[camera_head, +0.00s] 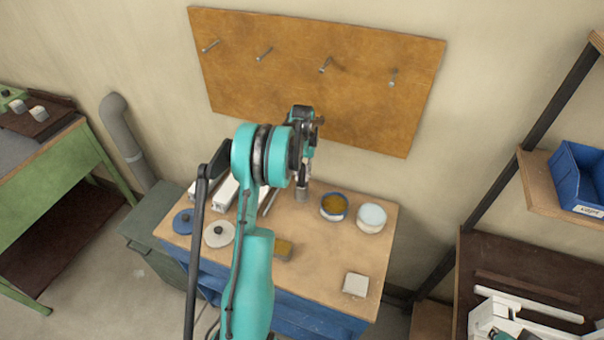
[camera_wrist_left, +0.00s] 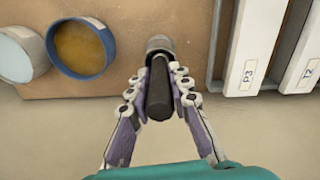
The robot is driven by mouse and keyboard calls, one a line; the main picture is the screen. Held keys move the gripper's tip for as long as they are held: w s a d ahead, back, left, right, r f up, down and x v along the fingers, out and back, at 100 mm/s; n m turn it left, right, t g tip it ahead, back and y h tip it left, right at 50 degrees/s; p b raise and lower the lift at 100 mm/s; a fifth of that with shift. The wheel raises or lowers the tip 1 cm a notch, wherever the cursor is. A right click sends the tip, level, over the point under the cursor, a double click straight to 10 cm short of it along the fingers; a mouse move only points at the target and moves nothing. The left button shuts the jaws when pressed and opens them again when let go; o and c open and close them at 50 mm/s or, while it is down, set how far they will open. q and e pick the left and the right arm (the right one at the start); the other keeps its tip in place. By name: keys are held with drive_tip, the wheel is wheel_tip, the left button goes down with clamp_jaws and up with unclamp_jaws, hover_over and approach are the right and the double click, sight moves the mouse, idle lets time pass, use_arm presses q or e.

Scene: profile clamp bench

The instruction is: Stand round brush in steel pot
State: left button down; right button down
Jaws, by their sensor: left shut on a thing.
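My left gripper (camera_head: 308,150) is over the back of the bench. In the left wrist view the left gripper (camera_wrist_left: 158,84) is shut on the dark handle of the round brush (camera_wrist_left: 159,92). The handle points down toward a small grey steel pot (camera_head: 302,192), which also shows in the left wrist view (camera_wrist_left: 160,43). The brush lines up with the pot, but its lower end is hidden. I cannot tell whether it is inside the pot or just above it. My right gripper's fingers are not visible.
A blue-rimmed tin with brown contents (camera_head: 334,207) and a pale-topped tin (camera_head: 371,217) stand right of the pot. Labelled white profiles (camera_wrist_left: 302,65) lie on its other side. A pegboard (camera_head: 320,85) hangs behind.

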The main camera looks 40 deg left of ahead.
use_arm(q)
drive_tip(key=c, duration=1.4)
unclamp_jaws()
drive_tip(key=shift+f, duration=0.15)
drive_tip(key=shift+r, duration=0.25)
wheel_tip(320, 180, up, 12)
drive_tip(key=shift+w+f+p, duration=0.1)
drive_tip(key=shift+p, duration=0.8)
